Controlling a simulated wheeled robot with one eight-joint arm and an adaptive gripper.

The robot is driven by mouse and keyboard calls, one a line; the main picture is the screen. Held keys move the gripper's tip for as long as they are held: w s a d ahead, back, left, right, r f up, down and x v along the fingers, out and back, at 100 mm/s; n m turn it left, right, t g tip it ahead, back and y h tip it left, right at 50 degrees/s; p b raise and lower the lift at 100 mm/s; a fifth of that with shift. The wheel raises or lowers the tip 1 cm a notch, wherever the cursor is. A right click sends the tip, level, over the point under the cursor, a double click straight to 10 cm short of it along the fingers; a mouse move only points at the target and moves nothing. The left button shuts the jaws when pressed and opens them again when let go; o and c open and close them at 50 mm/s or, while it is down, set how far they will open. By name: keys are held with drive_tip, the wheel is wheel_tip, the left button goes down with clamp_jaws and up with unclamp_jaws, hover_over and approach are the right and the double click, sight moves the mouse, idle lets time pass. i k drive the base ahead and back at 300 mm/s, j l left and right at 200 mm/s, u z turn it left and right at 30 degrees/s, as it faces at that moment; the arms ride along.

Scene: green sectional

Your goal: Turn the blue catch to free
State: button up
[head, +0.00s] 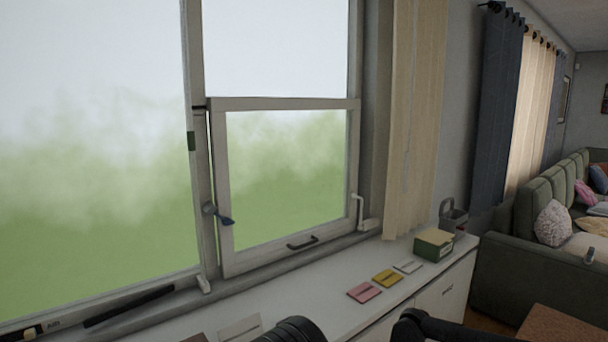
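The blue catch (225,220) is on the left side of the small opening window sash (222,180). Its round grey-blue pivot (209,208) sits at the post, and its dark blue lever points right and slightly down, across the sash's left edge. The sash looks closed or nearly closed; I cannot tell exactly. My gripper is not in view; dark parts of my arm show at the bottom edge, well below and right of the catch.
A white handle (368,212) is at the sash's right and a dark pull (302,243) at its bottom. The white counter (330,312) below holds pink (364,292), yellow (387,278) and white cards (407,267), and a green box (434,245). A beige curtain (415,120) hangs right.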

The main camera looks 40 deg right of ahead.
sight(226, 222)
drive_tip(key=i+z, duration=0.35)
drive_tip(key=i+j+z, duration=0.15)
drive_tip(key=z, duration=0.25)
